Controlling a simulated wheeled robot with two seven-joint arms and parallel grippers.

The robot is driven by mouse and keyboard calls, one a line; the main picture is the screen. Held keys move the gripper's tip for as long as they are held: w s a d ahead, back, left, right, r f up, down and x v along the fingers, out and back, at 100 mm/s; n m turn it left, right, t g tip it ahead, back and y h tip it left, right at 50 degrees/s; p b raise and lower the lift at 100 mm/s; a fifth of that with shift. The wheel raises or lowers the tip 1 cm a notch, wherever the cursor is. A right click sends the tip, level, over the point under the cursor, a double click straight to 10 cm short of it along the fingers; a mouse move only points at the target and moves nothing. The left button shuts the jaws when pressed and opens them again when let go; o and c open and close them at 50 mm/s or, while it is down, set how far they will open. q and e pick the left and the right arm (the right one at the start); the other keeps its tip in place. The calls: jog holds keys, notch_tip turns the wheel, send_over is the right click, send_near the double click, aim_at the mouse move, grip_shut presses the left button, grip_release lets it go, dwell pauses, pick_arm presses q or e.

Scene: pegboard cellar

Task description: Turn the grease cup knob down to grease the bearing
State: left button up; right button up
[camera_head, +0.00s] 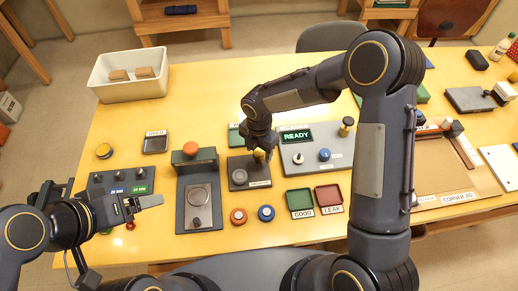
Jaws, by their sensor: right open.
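A brass knob (259,155), which looks like the grease cup knob, stands on a dark plate (238,183) near the middle of the table. A round grey part (239,177) sits on the same plate, left of the knob. My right gripper (261,149) reaches down from above, open, with its fingertips at the knob and partly hiding it. I cannot tell whether they touch it. My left gripper (150,201) is over the table's left side, away from the knob. Its jaw opening is not clear.
A dark fixture with an orange knob (191,149) stands left of the plate.

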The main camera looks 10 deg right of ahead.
jog(key=shift+f, duration=0.3)
jog(key=c, duration=1)
